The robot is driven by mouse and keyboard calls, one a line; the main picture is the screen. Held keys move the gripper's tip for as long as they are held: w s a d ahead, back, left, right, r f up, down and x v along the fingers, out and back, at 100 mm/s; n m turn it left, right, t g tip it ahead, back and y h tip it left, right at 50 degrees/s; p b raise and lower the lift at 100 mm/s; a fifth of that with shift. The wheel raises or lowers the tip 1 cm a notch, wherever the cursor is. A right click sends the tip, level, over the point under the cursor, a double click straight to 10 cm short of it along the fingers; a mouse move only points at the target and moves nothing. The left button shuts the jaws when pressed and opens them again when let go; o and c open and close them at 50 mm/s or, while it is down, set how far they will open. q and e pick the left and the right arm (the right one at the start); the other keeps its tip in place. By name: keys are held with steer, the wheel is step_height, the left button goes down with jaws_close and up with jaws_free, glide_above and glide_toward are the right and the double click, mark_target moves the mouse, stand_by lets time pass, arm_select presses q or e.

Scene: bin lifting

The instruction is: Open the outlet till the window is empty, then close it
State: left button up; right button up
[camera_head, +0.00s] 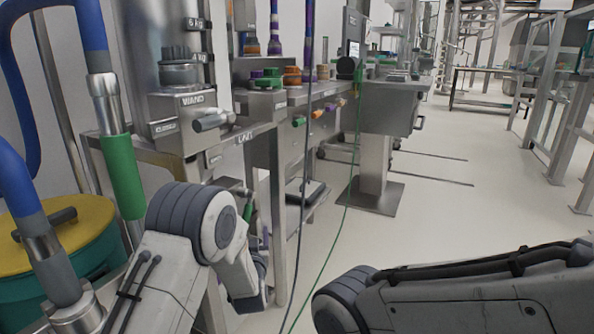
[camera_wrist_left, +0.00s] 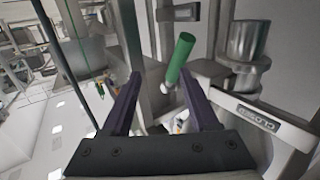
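My left gripper (camera_wrist_left: 161,75) shows in the left wrist view with its two dark purple fingers spread apart. A green handle (camera_wrist_left: 180,58) with a pale end shows between and beyond the fingertips; whether it touches them I cannot tell. Beside it on the right is a metal block with a label reading CLOSED (camera_wrist_left: 262,115). In the head view, a metal block marked WAND (camera_head: 193,99) carries a silver cylinder (camera_head: 213,120). My left forearm hides most of the left gripper there. The outlet's window cannot be made out. My right gripper is out of view.
A teal drum with a yellow lid (camera_head: 65,235) and thick hoses with a green sleeve (camera_head: 122,178) stand at left. A metal bench (camera_head: 300,95) holds coloured fittings. A dark cable and a green cable hang down. The pale floor (camera_head: 450,190) at right is mostly free.

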arm_select(q)
steer(key=s+d+r+m+g+h+p, duration=0.2)
steer(key=s+d+r+g+p, duration=0.2)
steer(key=s+r+p, duration=0.3)
steer(key=s+d+r+m+g+h+p, duration=0.1)
steer(key=s+d+r+g+p, duration=0.3)
steer(key=r+p, duration=0.9)
steer(key=s+d+r+h, duration=0.1)
steer(key=s+d+r, duration=0.1)
steer(key=s+r, duration=0.1)
steer(key=shift+s+d+m+h, duration=0.4)
steer(key=shift+s, duration=0.1)
